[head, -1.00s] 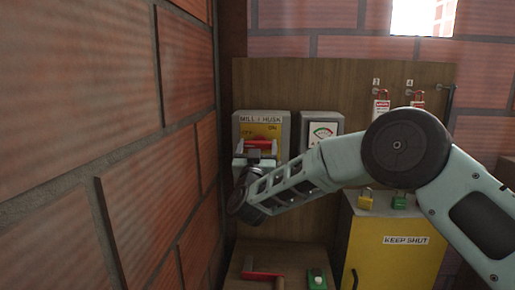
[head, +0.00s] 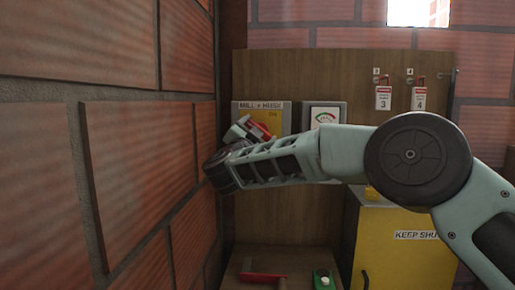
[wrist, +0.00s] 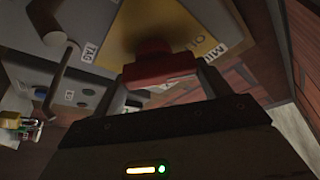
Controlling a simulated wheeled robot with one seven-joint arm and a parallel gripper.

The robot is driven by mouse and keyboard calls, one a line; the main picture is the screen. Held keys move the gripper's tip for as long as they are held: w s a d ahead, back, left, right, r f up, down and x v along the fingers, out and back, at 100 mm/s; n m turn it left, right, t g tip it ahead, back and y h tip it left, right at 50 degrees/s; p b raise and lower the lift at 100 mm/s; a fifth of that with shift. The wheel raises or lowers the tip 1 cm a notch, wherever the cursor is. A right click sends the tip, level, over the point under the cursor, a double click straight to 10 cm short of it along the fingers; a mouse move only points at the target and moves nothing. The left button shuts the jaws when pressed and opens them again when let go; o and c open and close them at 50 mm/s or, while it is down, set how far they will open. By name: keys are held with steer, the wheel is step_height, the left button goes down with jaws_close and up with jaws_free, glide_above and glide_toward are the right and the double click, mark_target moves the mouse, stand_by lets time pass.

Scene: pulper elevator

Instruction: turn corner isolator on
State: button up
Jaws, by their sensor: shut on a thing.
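The corner isolator is a grey box with a yellow plate marked MILL / HUSK (head: 285,113), on the wooden board beside the left brick wall. Its red handle (head: 263,131) shows tilted, partly hidden by my gripper. In the wrist view the red handle (wrist: 160,69) lies between my fingers, in front of the yellow plate (wrist: 185,30). My gripper (head: 252,129) is shut on the handle and is rolled over at a slant. The ON and OFF marks are not clear enough to read the handle's setting.
The brick wall (head: 150,150) is close on the left of my wrist. A grey box with a gauge (head: 325,114) stands right of the isolator. Red tags (head: 383,98) hang farther right. A yellow KEEP SHUT cabinet (head: 400,260) and a low red handle (head: 262,277) are below.

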steer(key=m+g+b, duration=0.1)
steer(key=m, duration=0.2)
steer(key=m+g+h+b, duration=0.1)
steer(key=m, duration=0.3)
steer(key=m+g, duration=0.2)
steer(key=m, duration=0.2)
steer(key=shift+d+h+b, duration=0.1)
steer(key=shift+h+b, duration=0.2)
steer(key=shift+b, duration=0.1)
steer(key=shift+m, duration=0.3)
steer(key=o, duration=1)
